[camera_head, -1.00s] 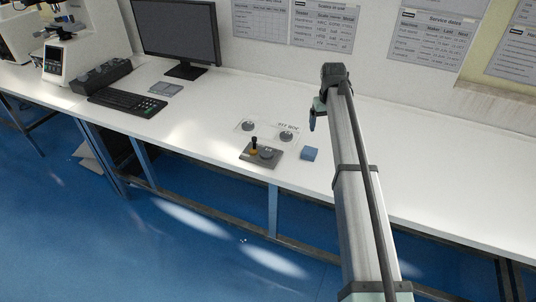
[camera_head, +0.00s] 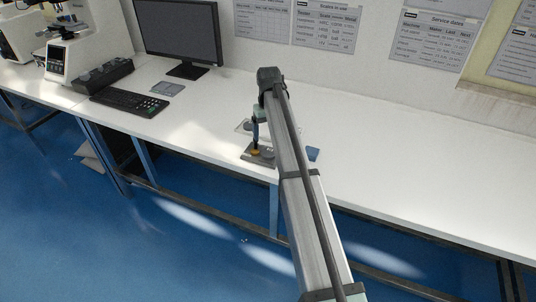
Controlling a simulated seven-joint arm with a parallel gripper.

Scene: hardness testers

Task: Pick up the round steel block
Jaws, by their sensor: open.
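A small grey tray (camera_head: 249,160) lies near the bench's front edge. On it, a round grey steel block (camera_head: 268,153) sits beside a yellow-based piece (camera_head: 255,154), partly hidden by my arm. My gripper (camera_head: 256,143) hangs down over the tray, close above the yellow piece and just left of the round block. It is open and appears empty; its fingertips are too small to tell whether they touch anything. The marked white sheet behind the tray, with other round blocks, is mostly hidden by my arm.
A blue block (camera_head: 313,154) lies right of my arm. The white bench (camera_head: 420,170) is clear on the right.

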